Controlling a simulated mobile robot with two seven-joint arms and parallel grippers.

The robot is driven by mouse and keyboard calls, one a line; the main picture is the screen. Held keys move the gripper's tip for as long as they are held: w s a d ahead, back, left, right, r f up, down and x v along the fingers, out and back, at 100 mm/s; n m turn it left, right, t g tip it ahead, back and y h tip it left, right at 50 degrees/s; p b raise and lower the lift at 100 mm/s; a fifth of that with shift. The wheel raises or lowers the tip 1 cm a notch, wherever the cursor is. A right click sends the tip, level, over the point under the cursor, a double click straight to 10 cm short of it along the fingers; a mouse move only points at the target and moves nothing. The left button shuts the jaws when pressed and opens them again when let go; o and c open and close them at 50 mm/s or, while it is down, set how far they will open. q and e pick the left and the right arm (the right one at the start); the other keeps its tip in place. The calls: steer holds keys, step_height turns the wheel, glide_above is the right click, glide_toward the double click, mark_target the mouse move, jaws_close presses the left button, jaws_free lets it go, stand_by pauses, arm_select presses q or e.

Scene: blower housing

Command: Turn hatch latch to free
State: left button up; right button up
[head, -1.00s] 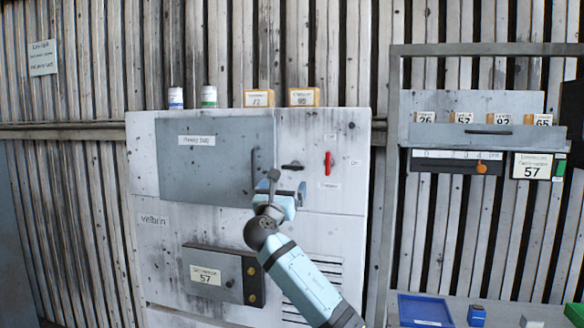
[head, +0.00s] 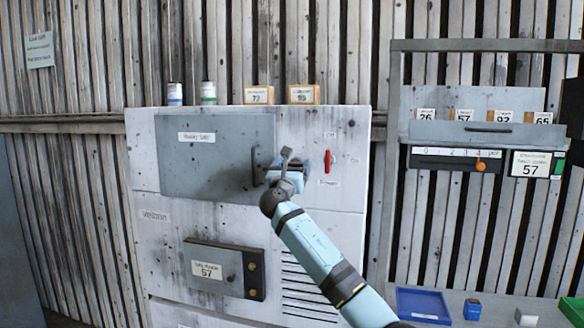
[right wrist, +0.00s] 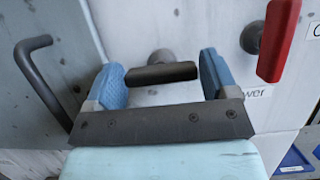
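The grey hatch (head: 205,165) lies flat against the front of the white housing, with a dark bar handle (head: 256,168) near its right edge. The hatch latch (right wrist: 160,73) is a short black bar on a round pivot, lying about level. My right gripper (head: 292,172) is in front of it and hides the latch in the head view. In the right wrist view the open blue fingers (right wrist: 162,82) stand at either end of the latch, with the bar between them. I cannot tell whether they touch it. My left gripper is not in view.
A red lever (head: 327,161) stands upright just right of my right gripper. A lower grey box (head: 215,270) juts from the housing. Cans and orange boxes stand on top. At the right are a shelf unit with a grey drawer (head: 487,135) and a blue tray (head: 423,306).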

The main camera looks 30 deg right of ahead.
steer(key=c, duration=0.5)
